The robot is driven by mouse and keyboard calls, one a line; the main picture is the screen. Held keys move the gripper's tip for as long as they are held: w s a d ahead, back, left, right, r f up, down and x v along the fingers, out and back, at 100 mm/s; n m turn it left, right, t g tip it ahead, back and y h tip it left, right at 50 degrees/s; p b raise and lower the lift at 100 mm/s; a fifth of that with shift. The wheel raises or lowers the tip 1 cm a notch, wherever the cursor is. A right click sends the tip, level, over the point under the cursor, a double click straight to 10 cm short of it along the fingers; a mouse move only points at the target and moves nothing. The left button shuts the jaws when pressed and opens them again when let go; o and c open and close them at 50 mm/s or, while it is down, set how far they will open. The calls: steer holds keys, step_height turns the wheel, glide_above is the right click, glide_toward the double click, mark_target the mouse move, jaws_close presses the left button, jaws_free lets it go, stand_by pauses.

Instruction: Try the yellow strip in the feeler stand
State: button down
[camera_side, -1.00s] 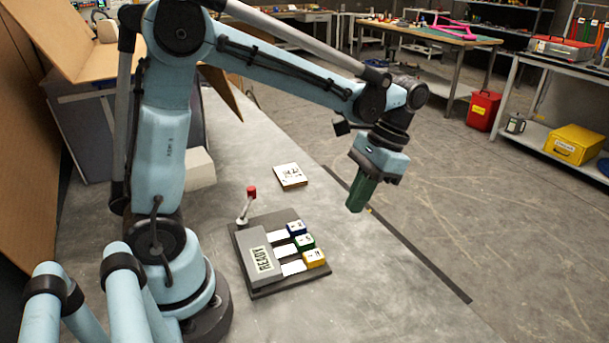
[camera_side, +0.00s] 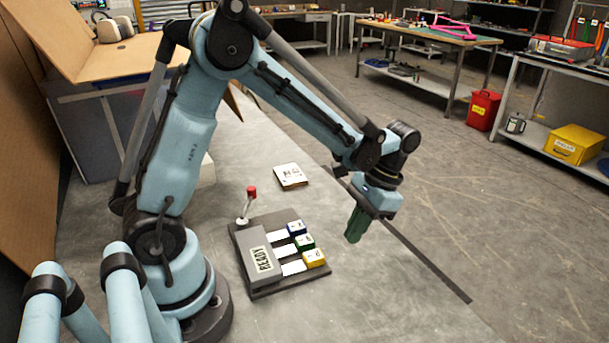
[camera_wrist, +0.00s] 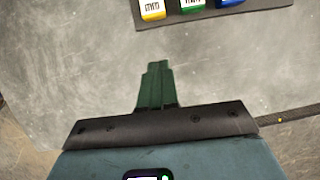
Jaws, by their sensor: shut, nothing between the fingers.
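In the wrist view the yellow strip's end (camera_wrist: 152,10), the green end (camera_wrist: 192,7) and the blue end (camera_wrist: 230,2) show at the top edge. My gripper (camera_side: 352,238), with green fingers, is shut and empty, to the right of the strips' ends and above the bench. It also shows in the wrist view (camera_wrist: 158,66), pointing toward the stand, apart from it.
A lever with a red knob (camera_side: 251,190) stands at the stand's back left corner. A pale square card or block (camera_side: 290,176) with dark markings lies behind the stand. The bench top around the stand is clear. A dark strip (camera_side: 430,262) runs along the bench's right edge.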

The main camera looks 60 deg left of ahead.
mark_target(302, 262)
steer(key=s, duration=0.1)
steer(key=s+f, duration=0.1)
steer(key=s, duration=0.1)
steer(key=shift+a+f, duration=0.1)
steer(key=shift+a, duration=0.05)
steer(key=shift+s, duration=0.75)
